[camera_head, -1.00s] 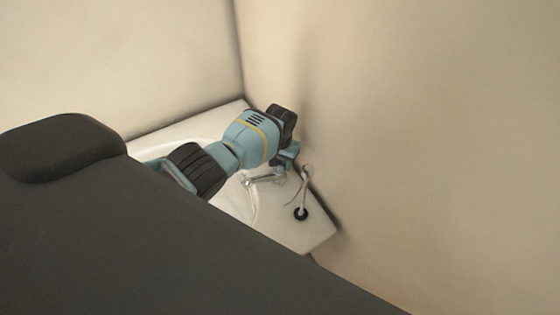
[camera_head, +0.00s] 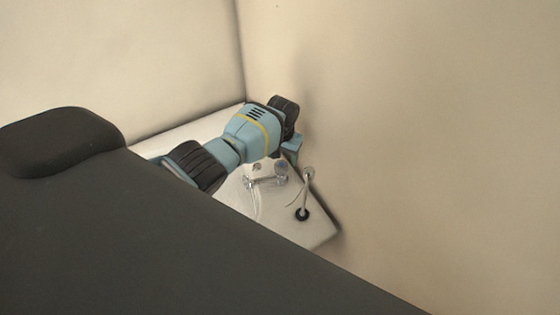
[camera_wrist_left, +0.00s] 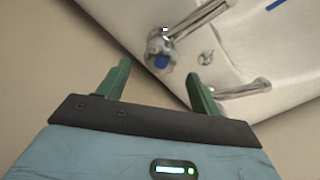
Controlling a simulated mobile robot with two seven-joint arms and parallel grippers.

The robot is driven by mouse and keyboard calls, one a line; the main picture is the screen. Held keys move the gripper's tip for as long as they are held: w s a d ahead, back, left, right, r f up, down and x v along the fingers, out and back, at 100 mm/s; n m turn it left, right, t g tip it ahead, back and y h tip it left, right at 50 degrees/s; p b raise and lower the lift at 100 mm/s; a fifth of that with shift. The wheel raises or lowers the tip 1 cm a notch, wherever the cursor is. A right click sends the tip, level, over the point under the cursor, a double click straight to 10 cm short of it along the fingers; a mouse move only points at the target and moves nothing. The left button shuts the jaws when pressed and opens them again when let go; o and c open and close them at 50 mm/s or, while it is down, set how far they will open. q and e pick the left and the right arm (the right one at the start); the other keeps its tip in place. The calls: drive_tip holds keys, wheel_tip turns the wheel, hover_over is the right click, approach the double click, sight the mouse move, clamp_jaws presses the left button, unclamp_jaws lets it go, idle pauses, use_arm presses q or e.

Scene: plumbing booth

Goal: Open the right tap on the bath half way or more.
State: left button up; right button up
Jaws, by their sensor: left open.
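The white bath (camera_head: 308,236) stands in the corner of the booth. Its chrome mixer (camera_head: 262,181) shows in the head view, with the right tap (camera_head: 281,170) at its right end. In the left wrist view the tap's round knob (camera_wrist_left: 160,55), with a blue cap, lies beyond the fingertips and in line with the gap between them. My left gripper (camera_wrist_left: 158,80) is open and empty, its green fingers apart from the knob. In the head view my left gripper (camera_head: 292,148) is just above and right of the tap, its fingertips hard to make out. My right gripper is out of view.
The wall limits room on that side. A large dark surface fills the lower left of the head view.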

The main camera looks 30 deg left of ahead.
sight(282, 163)
use_arm(q)
wheel_tip(282, 163, up, 3)
drive_tip(key=shift+f+p, duration=0.1)
drive_tip(key=shift+p, duration=0.2)
drive_tip(key=shift+r, duration=0.25)
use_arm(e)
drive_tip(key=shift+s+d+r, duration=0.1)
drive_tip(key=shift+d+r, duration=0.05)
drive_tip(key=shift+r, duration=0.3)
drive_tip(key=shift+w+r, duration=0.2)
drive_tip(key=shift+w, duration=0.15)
